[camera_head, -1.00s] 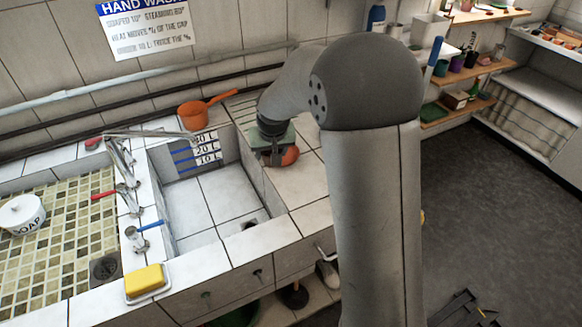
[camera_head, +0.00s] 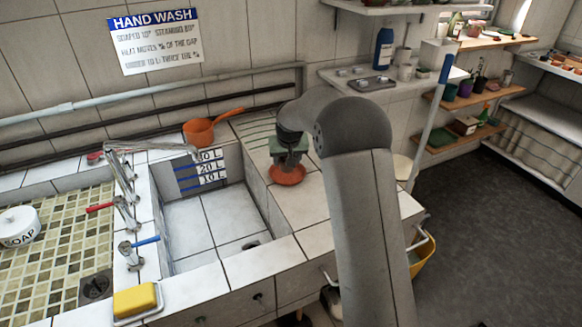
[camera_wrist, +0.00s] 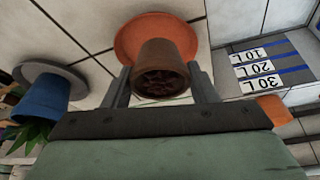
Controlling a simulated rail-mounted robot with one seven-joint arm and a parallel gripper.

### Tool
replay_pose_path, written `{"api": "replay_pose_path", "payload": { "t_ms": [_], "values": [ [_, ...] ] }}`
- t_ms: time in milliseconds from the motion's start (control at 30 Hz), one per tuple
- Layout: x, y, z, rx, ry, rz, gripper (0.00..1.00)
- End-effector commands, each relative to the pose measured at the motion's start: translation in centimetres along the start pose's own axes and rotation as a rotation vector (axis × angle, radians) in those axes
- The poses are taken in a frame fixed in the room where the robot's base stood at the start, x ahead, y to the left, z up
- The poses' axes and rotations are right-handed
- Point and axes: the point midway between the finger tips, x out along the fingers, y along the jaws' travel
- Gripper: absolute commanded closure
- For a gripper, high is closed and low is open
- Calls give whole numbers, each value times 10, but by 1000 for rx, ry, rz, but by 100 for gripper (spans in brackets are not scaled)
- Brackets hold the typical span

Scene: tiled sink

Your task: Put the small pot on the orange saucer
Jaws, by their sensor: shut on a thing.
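The orange saucer (camera_head: 287,175) lies on the tiled ledge to the right of the sink. It also shows in the wrist view (camera_wrist: 150,24), behind the pot. The small brown pot (camera_wrist: 161,60), with dark soil at its mouth, is between the two fingers of my gripper (camera_wrist: 162,88), which is shut on it. The pot overlaps the saucer in the wrist view; I cannot tell whether it touches the saucer. In the head view my gripper (camera_head: 288,160) is over the saucer, and the pot cannot be made out there.
A blue pot (camera_wrist: 42,100) with a green plant and a grey saucer shows at the left of the wrist view. An orange saucepan (camera_head: 200,132) stands behind the sink basin (camera_head: 215,215). Faucets (camera_head: 125,190) line its left side. A shelf with a tray (camera_head: 371,84) is behind.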

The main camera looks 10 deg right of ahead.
Motion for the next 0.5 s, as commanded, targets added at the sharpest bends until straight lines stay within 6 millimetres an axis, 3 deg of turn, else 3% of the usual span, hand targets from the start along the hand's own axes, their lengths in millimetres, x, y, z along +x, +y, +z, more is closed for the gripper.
{"api": "replay_pose_path", "payload": {
  "t_ms": [367, 500],
  "values": [
    [32, 16, -4, 1, -1, 0, 70],
    [53, 15, 5, -1, -2, 0, 70]
  ]
}}
